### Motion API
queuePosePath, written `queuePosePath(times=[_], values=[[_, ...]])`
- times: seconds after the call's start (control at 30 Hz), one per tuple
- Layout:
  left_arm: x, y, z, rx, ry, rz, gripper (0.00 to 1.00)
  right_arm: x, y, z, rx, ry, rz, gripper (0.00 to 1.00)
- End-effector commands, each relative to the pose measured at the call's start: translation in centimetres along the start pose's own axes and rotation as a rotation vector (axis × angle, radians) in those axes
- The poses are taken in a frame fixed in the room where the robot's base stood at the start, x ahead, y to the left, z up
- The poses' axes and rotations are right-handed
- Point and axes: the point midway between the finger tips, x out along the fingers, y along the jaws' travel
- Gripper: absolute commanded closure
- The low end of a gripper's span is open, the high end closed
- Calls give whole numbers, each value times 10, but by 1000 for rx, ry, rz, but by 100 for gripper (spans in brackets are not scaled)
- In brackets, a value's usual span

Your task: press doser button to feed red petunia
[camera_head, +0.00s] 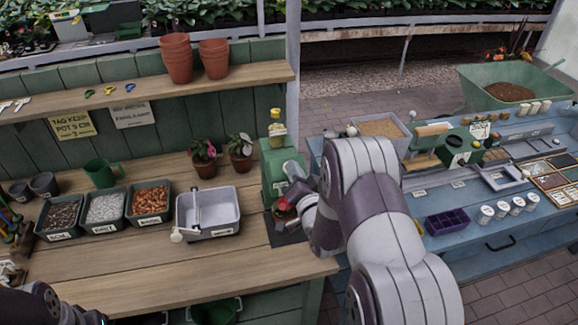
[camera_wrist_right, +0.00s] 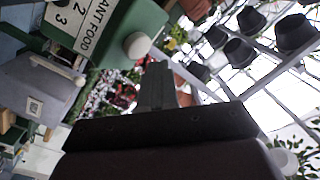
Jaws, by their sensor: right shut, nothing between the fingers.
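The green doser (camera_head: 274,165) stands at the right end of the wooden bench, with a yellow-capped bottle (camera_head: 277,128) on top. In the right wrist view the doser (camera_wrist_right: 110,25) shows a "PLANT FOOD" label and a round white button (camera_wrist_right: 137,45). My right gripper (camera_wrist_right: 158,68) is shut and empty, its fingertips close to the button, apparently just beside it; contact cannot be told. In the head view my arm partly hides the doser's front. A red-flowered plant (camera_head: 284,206) sits low at the doser, partly hidden. My left gripper is out of view.
Two potted plants (camera_head: 203,157) (camera_head: 240,152) stand left of the doser. A grey tub (camera_head: 208,213) sits in front of them. Bins of soil, white grains and clay pebbles (camera_head: 150,201) are further left. The front of the wooden bench (camera_head: 200,270) is clear.

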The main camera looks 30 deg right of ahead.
Motion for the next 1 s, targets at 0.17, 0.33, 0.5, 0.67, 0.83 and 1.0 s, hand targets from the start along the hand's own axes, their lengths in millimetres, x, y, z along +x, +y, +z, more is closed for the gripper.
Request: queuePosePath(times=[0.17, 0.33, 0.5, 0.67, 0.83, 1.0], values=[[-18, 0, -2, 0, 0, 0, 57, -13, -12, -13, 0, -1, 1, 100], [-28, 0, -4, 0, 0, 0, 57, -24, -20, -21, 0, -1, 1, 100], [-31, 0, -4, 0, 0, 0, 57, -30, -23, -23, 0, 0, 0, 100], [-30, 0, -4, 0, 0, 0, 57, -30, -22, -22, 0, 0, 0, 100], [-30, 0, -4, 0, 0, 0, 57, -30, -22, -22, 0, 0, 0, 100], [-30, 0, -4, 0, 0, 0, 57, -30, -22, -22, 0, 0, 0, 100]])
